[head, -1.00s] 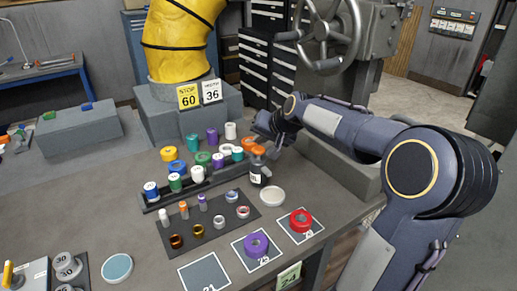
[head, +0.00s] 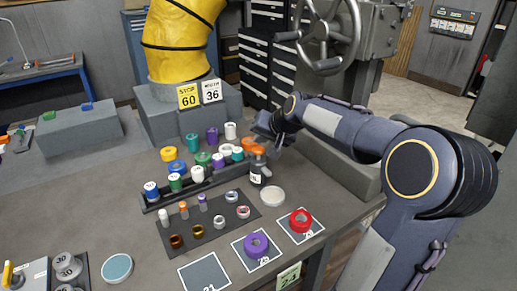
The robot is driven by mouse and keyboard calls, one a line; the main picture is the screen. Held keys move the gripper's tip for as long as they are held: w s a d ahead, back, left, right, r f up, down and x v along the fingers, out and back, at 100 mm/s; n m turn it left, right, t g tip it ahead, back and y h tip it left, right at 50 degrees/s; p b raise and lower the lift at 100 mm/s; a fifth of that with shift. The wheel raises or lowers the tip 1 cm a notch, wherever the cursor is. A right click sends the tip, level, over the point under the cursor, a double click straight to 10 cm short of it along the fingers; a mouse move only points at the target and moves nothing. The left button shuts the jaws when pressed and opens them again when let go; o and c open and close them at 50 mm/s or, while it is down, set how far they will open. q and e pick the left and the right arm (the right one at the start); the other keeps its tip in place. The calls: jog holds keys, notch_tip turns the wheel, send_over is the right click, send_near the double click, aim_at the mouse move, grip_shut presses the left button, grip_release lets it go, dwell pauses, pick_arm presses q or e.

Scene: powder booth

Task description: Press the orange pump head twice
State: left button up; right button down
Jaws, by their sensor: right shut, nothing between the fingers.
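The orange pump head (head: 258,150) sits on top of a dark bottle with a white label (head: 256,172), upright on the grey bench at the right end of the rack. My right gripper (head: 262,138) is shut and empty, fingers pointing down, just above and behind the pump head. Whether its fingertips touch the head cannot be told at this size. My left gripper is not in view.
A rack (head: 190,190) of several coloured capped bottles stands left of the pump bottle. A white round dish (head: 272,196) lies close in front. A dark mat (head: 215,222) holds small vials and rings. Purple (head: 256,244) and red (head: 301,220) rings lie on numbered squares.

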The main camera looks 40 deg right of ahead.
aim_at(258, 148)
jog(key=shift+f+b, duration=0.35)
jog(key=shift+f, duration=0.1)
jog(key=shift+f+b, duration=0.85)
jog(key=shift+f, duration=0.2)
dwell(1.0)
jog(key=shift+r, duration=0.1)
jog(key=shift+r+p, duration=1.15)
jog(key=shift+r, duration=0.25)
notch_tip(258, 148, up, 5)
jog(key=p, duration=0.4)
